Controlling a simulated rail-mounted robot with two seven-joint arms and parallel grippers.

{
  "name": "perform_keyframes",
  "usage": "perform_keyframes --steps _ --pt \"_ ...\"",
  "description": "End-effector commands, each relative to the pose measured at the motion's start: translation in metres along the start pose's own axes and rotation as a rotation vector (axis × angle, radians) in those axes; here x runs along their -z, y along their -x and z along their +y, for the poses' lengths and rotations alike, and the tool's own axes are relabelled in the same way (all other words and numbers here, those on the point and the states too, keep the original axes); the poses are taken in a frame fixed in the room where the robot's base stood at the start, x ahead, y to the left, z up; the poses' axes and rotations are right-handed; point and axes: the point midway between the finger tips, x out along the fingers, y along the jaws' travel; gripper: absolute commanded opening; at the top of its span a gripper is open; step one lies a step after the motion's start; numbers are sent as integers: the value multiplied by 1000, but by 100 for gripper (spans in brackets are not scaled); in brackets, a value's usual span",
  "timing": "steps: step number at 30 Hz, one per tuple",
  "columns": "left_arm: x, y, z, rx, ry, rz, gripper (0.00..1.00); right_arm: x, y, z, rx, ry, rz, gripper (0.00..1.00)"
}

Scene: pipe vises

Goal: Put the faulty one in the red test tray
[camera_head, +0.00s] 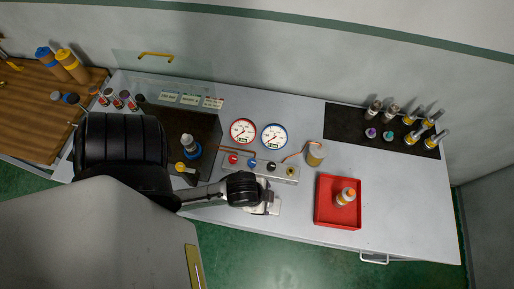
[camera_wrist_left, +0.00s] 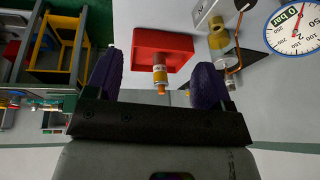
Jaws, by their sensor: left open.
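The red test tray (camera_head: 323,213) lies on the grey bench, right of my left gripper. One cylindrical part (camera_head: 346,196) with an orange end and a pale band stands upright inside it. My left gripper (camera_head: 268,203) is open and empty over the bench front, left of the tray. In the left wrist view, the red tray (camera_wrist_left: 146,42) and the part (camera_wrist_left: 160,72) show beyond and between the spread dark fingers (camera_wrist_left: 155,85). The part is apart from the fingers. My right gripper is not in view.
A panel block with coloured knobs (camera_head: 262,167), two gauges (camera_head: 243,131) and a brass cup (camera_head: 316,154) on a copper pipe stand behind my gripper. A black mat (camera_head: 345,117) at back right holds several fittings. A clear screen stands at left. The bench right of the tray is clear.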

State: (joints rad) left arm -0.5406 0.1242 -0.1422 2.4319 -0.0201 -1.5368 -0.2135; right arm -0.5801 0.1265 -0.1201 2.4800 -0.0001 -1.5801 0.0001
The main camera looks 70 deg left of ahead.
Motion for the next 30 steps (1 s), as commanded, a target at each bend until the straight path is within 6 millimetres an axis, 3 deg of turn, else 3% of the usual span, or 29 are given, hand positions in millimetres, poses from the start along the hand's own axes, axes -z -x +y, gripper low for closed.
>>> perform_keyframes --steps 6,19,23,30 --pt "-14 13 2 -15 205 -29 75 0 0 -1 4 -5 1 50" --pt "-14 16 2 -16 234 -32 75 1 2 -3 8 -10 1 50" --pt "-10 29 0 -16 233 -32 75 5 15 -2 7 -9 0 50" --pt "3 67 -5 -16 232 -32 75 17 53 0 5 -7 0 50"
